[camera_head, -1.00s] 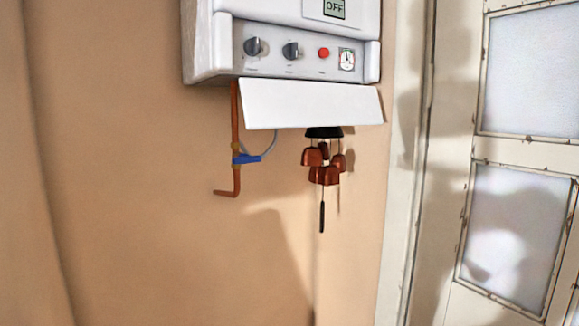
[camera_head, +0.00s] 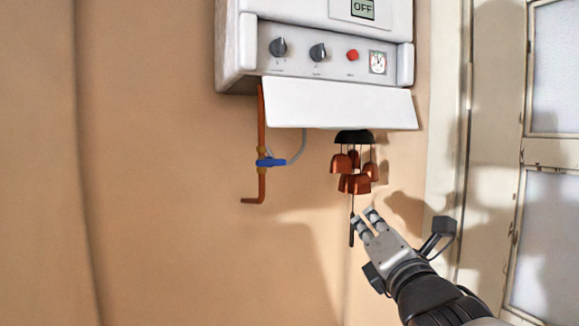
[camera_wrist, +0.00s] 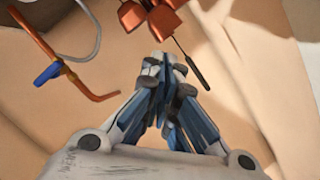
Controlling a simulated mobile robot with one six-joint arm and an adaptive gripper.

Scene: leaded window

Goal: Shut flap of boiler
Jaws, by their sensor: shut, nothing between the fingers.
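The white boiler (camera_head: 320,15) hangs on the wall at the top of the head view. Its flap (camera_head: 340,103) is a white panel that hangs tilted outward and down below the control panel, so it stands open. My gripper (camera_head: 366,216) is in the head view, below the flap and just under the copper bells, pointing up and left. Its fingers are together with nothing between them. In the wrist view my gripper (camera_wrist: 165,62) also shows with its fingertips close together. The flap is not clearly visible in the wrist view.
A wind chime with copper bells (camera_head: 355,175) hangs under the flap, close to my fingertips. A copper pipe (camera_head: 262,150) with a blue valve (camera_head: 270,162) runs down at the left. A leaded window (camera_head: 560,70) is at the right. The wall at lower left is clear.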

